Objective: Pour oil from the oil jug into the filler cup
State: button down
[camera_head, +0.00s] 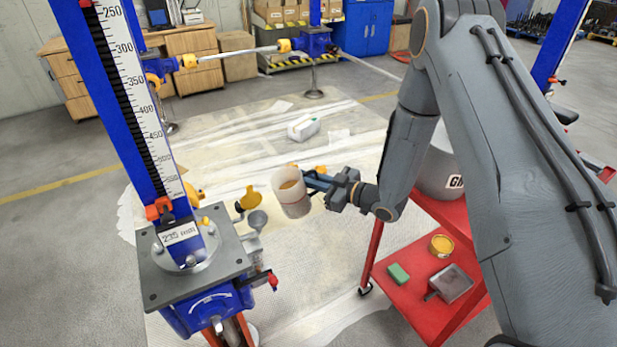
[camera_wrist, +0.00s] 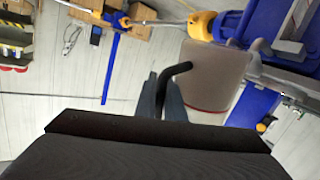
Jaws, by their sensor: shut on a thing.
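The oil jug (camera_head: 295,208) is a pale translucent vessel with amber oil showing through its open top. My gripper (camera_head: 318,181) is shut on it from the right and holds it in the air. In the wrist view the jug (camera_wrist: 213,78) is beside my gripper's fingers (camera_wrist: 162,98), which are around its dark curved handle. The filler cup (camera_head: 257,221) is a small grey cup on the blue screw jack, with a raised yellow lid (camera_head: 249,199) beside it. The jug appears to the right of the cup in the picture, apart from it; whether oil flows is not visible.
The blue screw jack (camera_head: 205,307) with its scale column stands at left. A red cart (camera_head: 398,306) at right bears a green sponge (camera_head: 398,274), a yellow tin (camera_head: 441,246) and a metal pan (camera_head: 452,284). A white bottle (camera_head: 303,128) lies on the sheeted floor.

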aim_at(292, 170)
jog(key=shift+s+a+r+n+p, duration=0.2)
jog(key=shift+a+r+n+p, duration=0.1)
jog(key=shift+a+p, duration=0.15)
jog(key=shift+s+a+h+p, duration=0.1)
jog(key=shift+a+h+p, duration=0.1)
jog(key=shift+h+p, duration=0.2)
jog(key=shift+s+a+r+n+p, duration=0.1)
jog(key=shift+a+r+n+p, duration=0.05)
jog(key=shift+a+n+p, duration=0.2)
jog(key=shift+s+a+r+n+h+p, duration=0.15)
jog(key=shift+a+r+n+h+p, duration=0.1)
jog(key=shift+r+n+h+p, duration=0.55)
jog(key=shift+s+a+r+n+h+p, duration=0.25)
jog(key=shift+r+p, duration=0.25)
jog(key=shift+p, duration=0.55)
jog(key=shift+a+r+n+h+p, duration=0.15)
jog(key=shift+r+n+h+p, duration=0.35)
jog(key=shift+r+p, duration=0.4)
jog(key=shift+a+r+p, duration=0.1)
jog(key=shift+r+p, duration=0.1)
jog(key=shift+p, duration=0.2)
jog(key=shift+a+r+n+h+p, duration=0.1)
jog(key=shift+r+n+h+p, duration=0.15)
jog(key=shift+r+n+p, duration=0.05)
jog(key=shift+s+a+r+p, duration=0.1)
jog(key=shift+a+r+p, duration=0.05)
jog(key=shift+r+p, duration=0.15)
